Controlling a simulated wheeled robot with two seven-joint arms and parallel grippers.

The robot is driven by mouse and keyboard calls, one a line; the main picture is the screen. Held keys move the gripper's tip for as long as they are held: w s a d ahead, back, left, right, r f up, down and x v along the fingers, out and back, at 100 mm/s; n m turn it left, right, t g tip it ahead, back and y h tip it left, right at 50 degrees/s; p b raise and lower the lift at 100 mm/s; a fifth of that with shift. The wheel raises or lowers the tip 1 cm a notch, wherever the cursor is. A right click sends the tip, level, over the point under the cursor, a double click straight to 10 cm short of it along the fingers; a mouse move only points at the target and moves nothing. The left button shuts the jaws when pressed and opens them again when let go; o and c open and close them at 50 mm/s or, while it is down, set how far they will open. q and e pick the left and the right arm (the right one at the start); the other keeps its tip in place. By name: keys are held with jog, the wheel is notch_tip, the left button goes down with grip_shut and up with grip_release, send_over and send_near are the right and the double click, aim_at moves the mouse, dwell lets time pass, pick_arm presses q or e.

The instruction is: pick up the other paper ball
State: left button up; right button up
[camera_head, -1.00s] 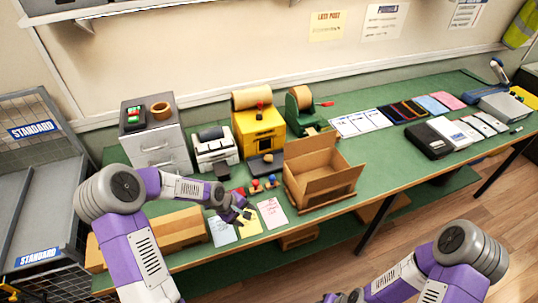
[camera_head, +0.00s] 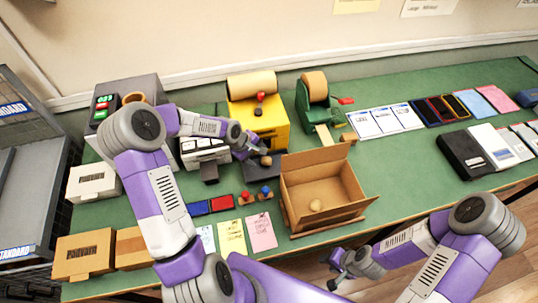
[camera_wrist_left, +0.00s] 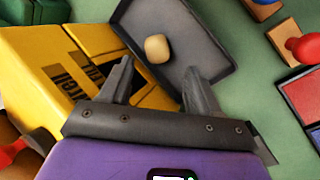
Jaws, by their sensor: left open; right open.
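One tan paper ball (camera_head: 265,161) lies on a dark shallow tray (camera_head: 277,167) by the yellow machine. It also shows in the left wrist view (camera_wrist_left: 157,48), just beyond my fingertips. My left gripper (camera_head: 258,150) is open and empty near the tray; in the left wrist view (camera_wrist_left: 158,70) its two fingers point at the ball and are apart from it. A second paper ball (camera_head: 316,205) lies inside the open cardboard box (camera_head: 345,186). My right gripper (camera_head: 337,275) is open, in front of the table's near edge, away from both balls.
The yellow machine (camera_head: 262,122) stands behind the tray. A white printer (camera_head: 205,150) is at its left. Red (camera_head: 222,203) and blue ink pads (camera_head: 196,208), small stamps (camera_head: 265,193) and paper notes (camera_head: 261,231) lie in front.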

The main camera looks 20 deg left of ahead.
aim_at(264, 159)
pick_arm(q)
jog(key=x, duration=0.6)
jog(key=shift+w+d+f, duration=0.1)
jog(key=c, duration=0.8)
